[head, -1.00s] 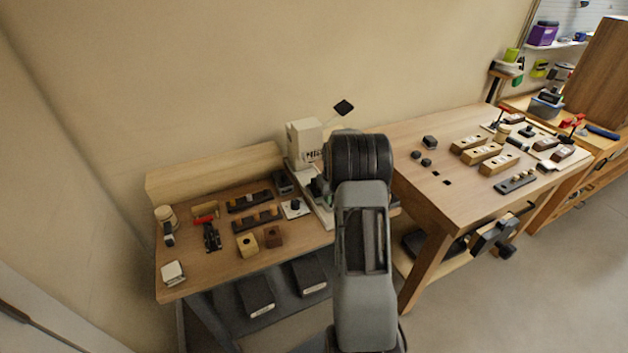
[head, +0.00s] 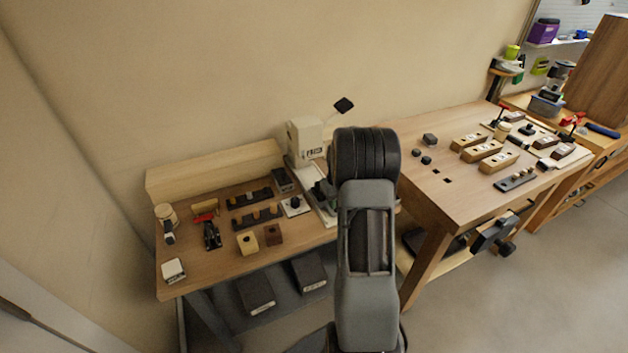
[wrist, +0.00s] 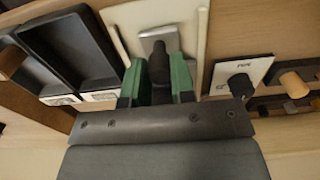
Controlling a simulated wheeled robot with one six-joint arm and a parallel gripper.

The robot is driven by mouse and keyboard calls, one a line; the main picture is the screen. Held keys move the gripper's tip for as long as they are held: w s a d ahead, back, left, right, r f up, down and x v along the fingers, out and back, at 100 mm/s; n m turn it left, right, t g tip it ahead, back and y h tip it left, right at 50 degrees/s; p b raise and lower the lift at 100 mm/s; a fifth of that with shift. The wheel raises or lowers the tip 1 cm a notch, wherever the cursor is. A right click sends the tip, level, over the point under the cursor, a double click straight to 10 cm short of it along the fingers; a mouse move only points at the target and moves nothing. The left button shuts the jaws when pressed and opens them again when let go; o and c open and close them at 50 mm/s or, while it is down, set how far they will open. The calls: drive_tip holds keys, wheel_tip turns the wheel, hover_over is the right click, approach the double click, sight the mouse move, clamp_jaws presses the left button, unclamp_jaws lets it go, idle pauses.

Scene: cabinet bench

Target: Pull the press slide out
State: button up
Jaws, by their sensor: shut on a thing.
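The press (head: 304,141) is a cream machine with a black-tipped lever, at the back right of the left bench in the head view. Its pale base (head: 309,180) runs forward and is partly hidden by my arm. In the wrist view, the pale base (wrist: 122,28) carries a grey metal slide (wrist: 158,38) with an upright dark knob (wrist: 160,66). My gripper (wrist: 159,82) has green-lined fingers, one on each side of the knob, and is shut on it. The head view shows little of the gripper behind the arm.
A white plate with a black knob (wrist: 241,84) lies close to the right in the wrist view. Dark open trays (wrist: 68,46) are at the left. Blocks and pegged racks (head: 257,217) fill the left bench. A second wooden bench (head: 440,195) stands right of my arm.

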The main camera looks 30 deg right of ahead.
drive_tip(key=shift+s+a, duration=0.1)
drive_tip(key=shift+s, duration=0.2)
drive_tip(key=shift+s+a, duration=0.1)
drive_tip(key=shift+s, duration=0.6)
drive_tip(key=o, duration=0.7)
wheel_tip(320, 180, up, 7)
drive_tip(key=p, duration=0.4)
drive_tip(key=shift+p, duration=0.3)
idle(0.5)
